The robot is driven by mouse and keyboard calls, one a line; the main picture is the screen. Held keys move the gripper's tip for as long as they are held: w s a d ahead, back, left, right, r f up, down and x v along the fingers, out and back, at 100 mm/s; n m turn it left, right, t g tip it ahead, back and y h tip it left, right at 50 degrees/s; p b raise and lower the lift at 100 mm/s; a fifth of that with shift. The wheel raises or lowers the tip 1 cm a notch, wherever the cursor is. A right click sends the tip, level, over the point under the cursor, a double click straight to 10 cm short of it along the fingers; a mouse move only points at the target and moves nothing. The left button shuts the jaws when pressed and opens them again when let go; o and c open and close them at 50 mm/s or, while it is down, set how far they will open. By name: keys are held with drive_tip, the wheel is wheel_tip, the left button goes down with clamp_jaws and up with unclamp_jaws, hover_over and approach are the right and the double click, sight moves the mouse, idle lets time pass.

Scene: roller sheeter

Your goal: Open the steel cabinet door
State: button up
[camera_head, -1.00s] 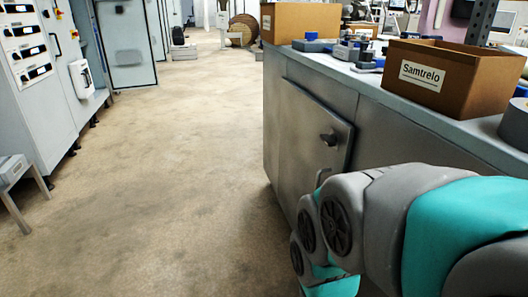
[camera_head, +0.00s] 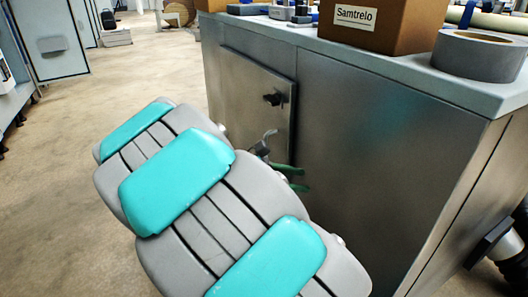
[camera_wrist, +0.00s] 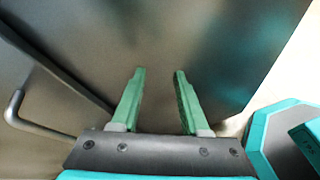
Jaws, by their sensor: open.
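The steel cabinet door (camera_head: 250,95) is a flat grey panel on the cabinet's long side, with a dark knob (camera_head: 272,99) near its right edge. Its right edge stands slightly proud of the cabinet; I cannot tell whether it is ajar. My gripper (camera_head: 304,178) is below and right of the knob, in front of the cabinet side and apart from the knob. Its green fingers are open and empty in the wrist view (camera_wrist: 159,73), facing a plain metal surface. A bent grey rod (camera_wrist: 15,108) shows beside the gripper. My arm hides the door's lower left.
The steel cabinet (camera_head: 390,150) carries a cardboard box (camera_head: 365,22) and a grey tape roll (camera_head: 478,55) on top. Open floor (camera_head: 120,75) lies left of it. Grey cabinets with an open door (camera_head: 50,40) stand at the far left. Dark fittings (camera_head: 505,245) protrude at the right end.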

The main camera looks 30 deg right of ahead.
drive_tip(key=w+a+f+n+t+h+b, duration=0.1)
drive_tip(key=w+a+n+t+h, duration=0.2)
drive_tip(key=w, duration=0.5)
drive_tip(key=w+a+n+t+h+b, duration=0.1)
drive_tip(key=w+a+n+t, duration=0.3)
drive_tip(key=w, duration=0.4)
drive_tip(key=shift+n+g, duration=0.6)
drive_tip(key=shift+n, duration=0.1)
drive_tip(key=x, duration=0.7)
drive_tip(key=shift+s+d+r, duration=0.1)
drive_tip(key=shift+s+d, duration=0.05)
drive_tip(key=shift+d, duration=0.1)
clamp_jaws()
